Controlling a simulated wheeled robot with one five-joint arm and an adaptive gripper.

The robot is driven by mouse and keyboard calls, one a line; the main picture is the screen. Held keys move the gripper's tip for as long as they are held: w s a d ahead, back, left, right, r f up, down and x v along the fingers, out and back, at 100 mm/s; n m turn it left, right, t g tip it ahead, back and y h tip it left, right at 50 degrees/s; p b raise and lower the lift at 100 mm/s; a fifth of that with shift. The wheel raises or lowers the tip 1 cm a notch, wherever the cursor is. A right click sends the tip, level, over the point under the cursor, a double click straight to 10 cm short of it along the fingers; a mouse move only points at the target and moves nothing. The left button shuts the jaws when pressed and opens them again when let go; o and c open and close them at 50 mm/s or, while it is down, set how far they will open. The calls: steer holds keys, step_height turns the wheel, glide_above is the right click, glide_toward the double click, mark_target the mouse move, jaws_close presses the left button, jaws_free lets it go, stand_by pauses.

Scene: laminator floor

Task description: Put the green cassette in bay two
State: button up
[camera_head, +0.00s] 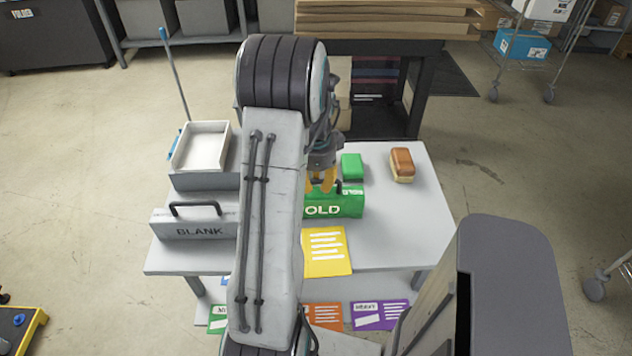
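A green cassette (347,206) with white lettering, of which "OLD" is readable, sits on the grey table. Its left part is hidden behind my arm. A bit of dark handle shows on its top. My gripper (322,182) points down with its orange fingers at the cassette's top rear, close to the handle. My arm covers part of the gripper, and I cannot tell whether the fingers are apart or closed on the handle. A smaller green block (351,166) lies just behind the cassette. No bay marked two can be made out.
A grey "BLANK" case (196,224) with a black handle and a white tray (203,147) stand on the left. A brown-and-tan block (402,165) lies at the back right. A yellow sheet (326,251) lies in front. The table's right side (415,225) is clear.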

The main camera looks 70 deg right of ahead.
steer(key=o, duration=0.3)
steer(key=shift+r, duration=0.15)
